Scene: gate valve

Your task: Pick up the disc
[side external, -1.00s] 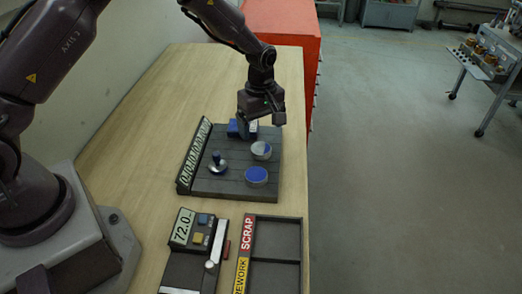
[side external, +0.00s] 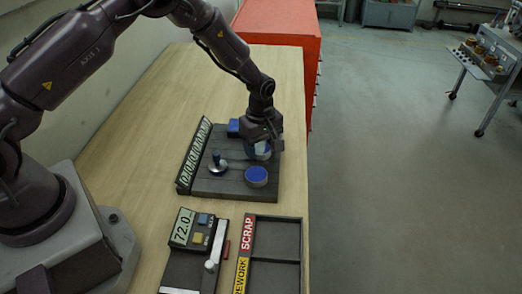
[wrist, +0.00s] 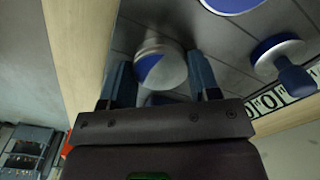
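A round disc with a part-blue, part-white top (wrist: 160,65) sits on the dark slatted board (side external: 230,189). In the side view my gripper (side external: 262,149) is low over this disc and hides most of it. In the wrist view its two fingers are spread, one on each side of the disc. I cannot tell whether either finger touches it. A blue-topped disc (side external: 256,175) stands nearer the front of the board and shows at the top edge of the wrist view (wrist: 235,3). A metal piece with a blue stem (side external: 217,163) stands to the left.
A blue block (side external: 234,128) is at the board's back. A numbered rack (side external: 194,157) lines its left edge. In front are a gauge reading 72.0 (side external: 183,227) and a tray marked SCRAP and REWORK (side external: 303,250). A red cabinet (side external: 280,30) is behind. Bare table lies left.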

